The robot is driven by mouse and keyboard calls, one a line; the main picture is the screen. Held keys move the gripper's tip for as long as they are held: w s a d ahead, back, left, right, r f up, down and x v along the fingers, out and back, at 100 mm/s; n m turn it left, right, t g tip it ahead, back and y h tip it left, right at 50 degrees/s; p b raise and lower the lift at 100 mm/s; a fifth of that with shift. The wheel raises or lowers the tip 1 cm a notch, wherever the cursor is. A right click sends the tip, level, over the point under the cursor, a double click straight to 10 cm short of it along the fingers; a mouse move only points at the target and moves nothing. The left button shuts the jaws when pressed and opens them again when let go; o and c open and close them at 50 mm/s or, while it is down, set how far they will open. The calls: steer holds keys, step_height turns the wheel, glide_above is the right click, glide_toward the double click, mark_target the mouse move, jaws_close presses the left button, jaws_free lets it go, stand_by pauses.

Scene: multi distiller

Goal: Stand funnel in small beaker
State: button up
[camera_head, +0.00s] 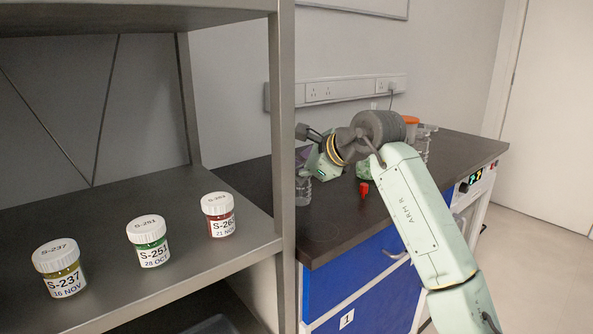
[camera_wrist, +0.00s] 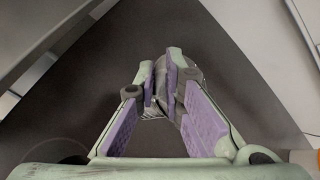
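My gripper (camera_wrist: 162,88) has green fingers with purple pads. Its tips stand close together, with a narrow gap between them. A grey, rounded, partly see-through thing (camera_wrist: 190,73) shows between and behind the tips. It may be the funnel, but the fingers hide most of it, and I cannot tell whether they grip it. In the head view my gripper (camera_head: 306,160) is over the bench's left part, beside the shelf post. A small clear glass vessel (camera_head: 303,191), perhaps the small beaker, stands just below it. The funnel is not clearly visible there.
The dark bench (camera_head: 345,222) has free room in front. A red item (camera_head: 364,189), a green item (camera_head: 364,169) and glassware (camera_head: 424,140) stand farther right. The shelf post (camera_head: 284,130) is close on the left. Labelled jars (camera_head: 149,241) stand on the shelf.

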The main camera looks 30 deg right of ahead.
steer(key=o, duration=0.5)
steer(key=v, duration=1.2)
stand_by(0.4)
